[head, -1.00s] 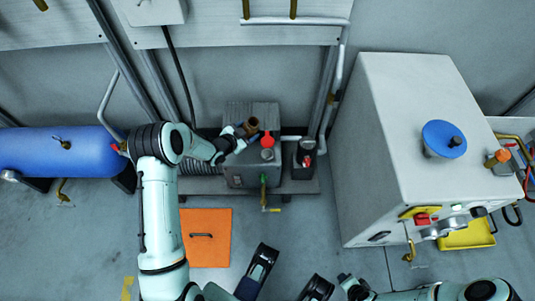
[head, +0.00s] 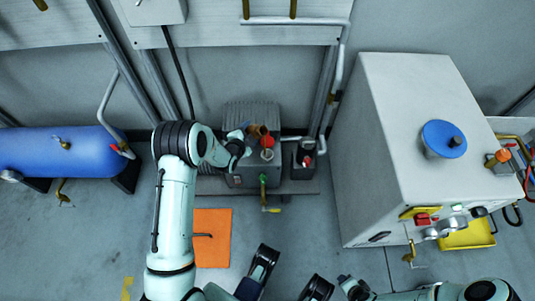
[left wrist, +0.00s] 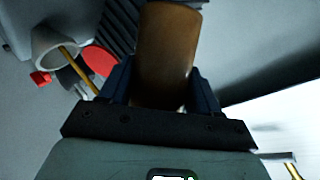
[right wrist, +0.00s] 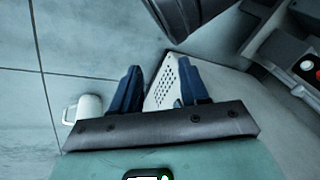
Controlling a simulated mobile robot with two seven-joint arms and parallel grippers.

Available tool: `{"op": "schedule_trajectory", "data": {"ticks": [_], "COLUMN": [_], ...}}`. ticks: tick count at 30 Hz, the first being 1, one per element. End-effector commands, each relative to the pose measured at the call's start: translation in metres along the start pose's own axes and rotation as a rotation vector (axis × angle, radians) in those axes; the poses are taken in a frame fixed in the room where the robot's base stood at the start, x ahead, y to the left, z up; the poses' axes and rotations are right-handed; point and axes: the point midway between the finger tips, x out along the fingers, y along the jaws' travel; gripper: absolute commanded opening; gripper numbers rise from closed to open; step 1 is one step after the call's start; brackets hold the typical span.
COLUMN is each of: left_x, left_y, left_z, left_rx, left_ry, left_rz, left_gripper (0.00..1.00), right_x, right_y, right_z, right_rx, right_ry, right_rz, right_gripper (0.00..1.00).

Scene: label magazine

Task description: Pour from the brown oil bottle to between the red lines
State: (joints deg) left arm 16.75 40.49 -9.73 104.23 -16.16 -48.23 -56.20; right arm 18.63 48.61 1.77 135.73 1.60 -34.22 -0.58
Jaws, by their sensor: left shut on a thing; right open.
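My left gripper (head: 246,137) is shut on the brown oil bottle (head: 257,130) above the grey ribbed machine (head: 240,179). The red cap and a pale ring opening (left wrist: 52,42) lie left of the bottle in the wrist view. I cannot make out red lines or any oil flow. My right gripper (right wrist: 160,85) is open and empty.
A black container with red on it (head: 307,157) stands right of the machine. A brass tap (head: 267,207) sticks out in front. An orange floor panel (head: 212,252), a blue tank (head: 60,152) and a large grey cabinet (head: 400,140) surround it.

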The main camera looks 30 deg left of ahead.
Motion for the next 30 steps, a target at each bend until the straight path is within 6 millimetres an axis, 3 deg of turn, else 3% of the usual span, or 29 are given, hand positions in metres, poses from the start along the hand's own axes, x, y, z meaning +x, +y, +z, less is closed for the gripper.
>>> {"op": "schedule_trajectory", "data": {"ticks": [6, 30], "left_x": [0.002, 0.003], "left_y": [-0.001, -0.001], "left_z": [0.003, 0.005], "left_rx": [0.085, 0.142], "left_ry": [-0.022, -0.040], "left_rz": [-0.037, -0.061], "left_gripper": [0.19, 0.19], "right_x": [0.008, 0.011], "right_y": [0.010, 0.014], "right_z": [0.012, 0.018], "right_rx": [0.010, 0.014], "right_ry": [-0.037, -0.055], "right_rz": [0.017, 0.025], "right_gripper": [0.45, 0.45]}}
